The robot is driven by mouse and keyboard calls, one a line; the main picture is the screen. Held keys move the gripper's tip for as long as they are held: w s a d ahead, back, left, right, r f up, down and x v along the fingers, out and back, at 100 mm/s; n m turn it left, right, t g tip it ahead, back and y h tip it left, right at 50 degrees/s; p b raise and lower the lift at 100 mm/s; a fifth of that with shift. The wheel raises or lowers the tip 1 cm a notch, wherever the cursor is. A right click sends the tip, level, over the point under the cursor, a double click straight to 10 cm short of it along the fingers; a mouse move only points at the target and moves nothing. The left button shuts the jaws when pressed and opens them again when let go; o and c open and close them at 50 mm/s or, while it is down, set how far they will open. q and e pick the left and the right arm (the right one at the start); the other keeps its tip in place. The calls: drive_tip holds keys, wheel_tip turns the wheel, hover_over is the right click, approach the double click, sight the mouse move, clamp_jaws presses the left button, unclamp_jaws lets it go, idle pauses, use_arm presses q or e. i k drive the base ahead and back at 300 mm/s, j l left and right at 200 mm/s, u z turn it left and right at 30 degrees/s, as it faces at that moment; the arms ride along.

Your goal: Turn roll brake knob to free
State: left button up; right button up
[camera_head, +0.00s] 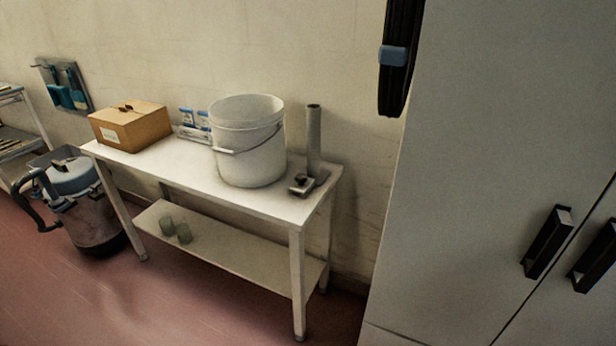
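I cannot make out a roll brake knob in the head view. A grey upright tube on a flat base (313,145) stands at the right end of the white table, with a small dark part low on its base; I cannot tell what that part is. Neither of my grippers shows in this view.
The white table (200,180) holds a cardboard box (133,128), blue-capped bottles (195,123) and a white bucket (249,150). A vacuum cleaner (80,205) stands left. A grey cabinet (470,190) with black handles (547,241) fills the right. Red floor (190,305) in front is clear.

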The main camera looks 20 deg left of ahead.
sight(302, 178)
drive_tip(key=j+u, duration=0.1)
drive_tip(key=j, duration=0.65)
drive_tip(key=i+j+u, duration=0.15)
drive_tip(key=j, duration=0.6)
